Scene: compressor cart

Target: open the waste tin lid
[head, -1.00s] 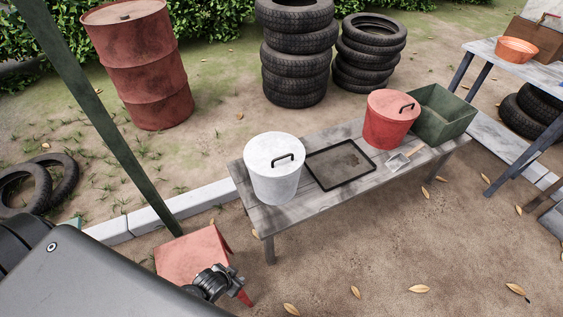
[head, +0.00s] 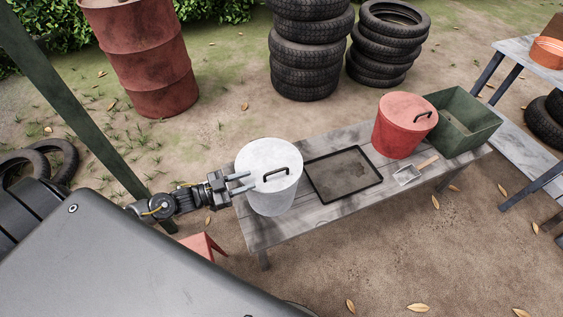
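A white lidded tin (head: 268,195) stands on the left part of the wooden bench. Its lid (head: 262,158) is on, with a black handle (head: 275,174) on top. A red lidded tin (head: 398,140) stands further right, its lid (head: 408,108) on, also with a black handle (head: 423,117). I cannot tell from looks alone which is the waste tin. My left gripper (head: 246,182) is open and empty, its two fingers apart, at the left side of the white tin near lid height. Whether the fingertips touch the tin is unclear. My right gripper is not in view.
The bench (head: 333,217) also holds a black tray (head: 345,175), a small scoop (head: 408,174) and a green bin (head: 470,130). Behind are stacked tyres (head: 303,50) and a red drum (head: 140,60). A green post (head: 75,110) rises at left, near my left arm.

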